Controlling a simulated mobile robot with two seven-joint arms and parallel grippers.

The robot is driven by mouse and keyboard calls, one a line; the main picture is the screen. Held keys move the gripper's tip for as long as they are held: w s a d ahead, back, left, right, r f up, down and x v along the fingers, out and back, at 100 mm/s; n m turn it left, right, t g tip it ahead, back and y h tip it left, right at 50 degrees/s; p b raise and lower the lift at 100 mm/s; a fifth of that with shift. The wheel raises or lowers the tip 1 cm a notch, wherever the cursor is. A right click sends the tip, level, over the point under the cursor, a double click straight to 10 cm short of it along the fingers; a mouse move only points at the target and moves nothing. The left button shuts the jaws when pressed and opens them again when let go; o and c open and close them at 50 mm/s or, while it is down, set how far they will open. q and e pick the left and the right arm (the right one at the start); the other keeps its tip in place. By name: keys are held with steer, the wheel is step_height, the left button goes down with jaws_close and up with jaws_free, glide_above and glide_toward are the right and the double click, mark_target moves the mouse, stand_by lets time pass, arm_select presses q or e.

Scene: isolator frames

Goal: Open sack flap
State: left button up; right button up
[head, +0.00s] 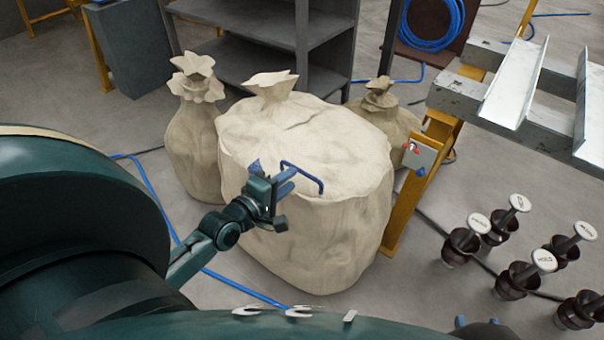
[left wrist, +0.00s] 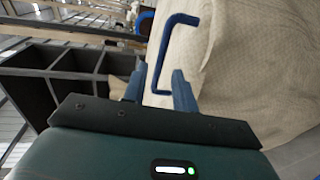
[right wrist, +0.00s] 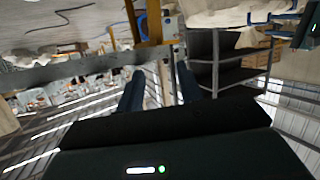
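A large beige sack (head: 320,225) stands on the floor, with a blue bent handle (head: 306,174) on its top flap. The handle also shows in the left wrist view (left wrist: 165,45). My left gripper (head: 284,183) is at the handle's near left side. In the left wrist view its fingers (left wrist: 160,80) are apart, with one end of the handle between them; I cannot tell whether they touch it. In the right wrist view my right gripper (right wrist: 160,78) is open and empty, away from the sack. The flap lies on the sack top.
Smaller tied sacks stand at left (head: 192,135) and behind right (head: 385,112). A grey shelf (head: 265,50) is behind. A yellow post (head: 415,190) stands close to the sack's right. Several dark, white-topped plungers (head: 465,240) stand at lower right.

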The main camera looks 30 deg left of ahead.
mark_target(301, 170)
arm_select(q)
steer(key=b+x, duration=0.1)
steer(key=x, duration=0.4)
steer(key=shift+w+f, duration=0.1)
steer(key=shift+w, duration=0.3)
arm_select(e)
steer(key=shift+w+a+t, duration=0.1)
steer(key=shift+w+t, duration=0.2)
steer(key=shift+t, duration=0.3)
arm_select(q)
steer(key=shift+c, duration=0.3)
jaws_close()
